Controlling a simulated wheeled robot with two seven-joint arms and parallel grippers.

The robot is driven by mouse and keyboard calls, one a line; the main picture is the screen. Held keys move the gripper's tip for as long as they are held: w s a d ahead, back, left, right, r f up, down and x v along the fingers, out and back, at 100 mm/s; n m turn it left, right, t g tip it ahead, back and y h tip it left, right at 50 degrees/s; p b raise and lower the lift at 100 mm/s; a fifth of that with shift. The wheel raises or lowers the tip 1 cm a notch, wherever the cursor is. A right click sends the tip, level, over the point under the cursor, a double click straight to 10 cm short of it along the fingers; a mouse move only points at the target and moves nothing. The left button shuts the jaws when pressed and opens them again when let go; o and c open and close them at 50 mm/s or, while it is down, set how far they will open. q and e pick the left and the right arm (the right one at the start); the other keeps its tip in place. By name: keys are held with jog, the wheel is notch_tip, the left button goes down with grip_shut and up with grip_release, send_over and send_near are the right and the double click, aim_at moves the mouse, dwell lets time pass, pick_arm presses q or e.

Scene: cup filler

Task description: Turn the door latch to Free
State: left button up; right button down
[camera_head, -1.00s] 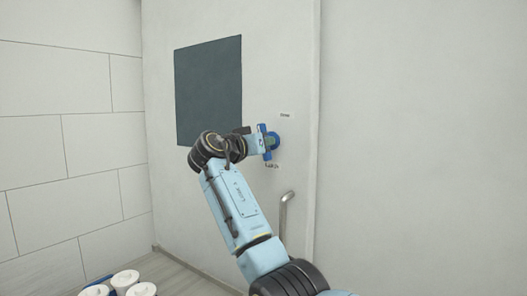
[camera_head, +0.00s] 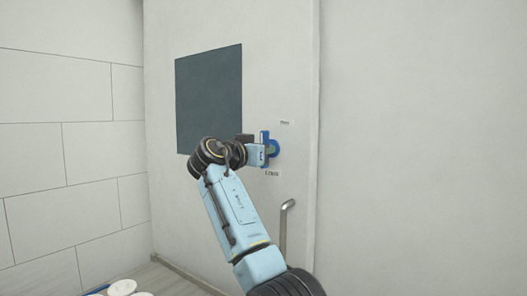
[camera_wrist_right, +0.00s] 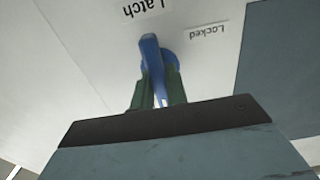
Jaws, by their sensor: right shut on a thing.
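The door latch is a blue turn-handle on a round blue base (camera_head: 274,148), on the pale door (camera_head: 210,190) beside the dark panel. In the right wrist view, the blue handle (camera_wrist_right: 150,50) stands out from its base. My right gripper (camera_wrist_right: 160,95) has its green fingers on both sides of the handle, shut on it. In the head view my right gripper (camera_head: 267,150) largely covers the latch. A "Locked" label (camera_wrist_right: 208,33) and a "Latch" label (camera_wrist_right: 141,8) appear upside down in the wrist view. No "Free" label can be read. My left gripper is out of view.
A metal door handle (camera_head: 286,212) stands below the latch. A dark panel (camera_head: 208,95) is left of it. White lidded containers (camera_head: 122,287) show at the lower left. A tiled wall (camera_head: 60,170) closes the left side; the right wall is bare.

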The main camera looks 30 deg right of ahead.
jog(key=c, duration=1.4)
grip_release()
jog(key=shift+a, duration=0.15)
jog(key=b+v, duration=0.2)
jog(key=v, duration=1.1)
jog(key=shift+s+f, duration=0.1)
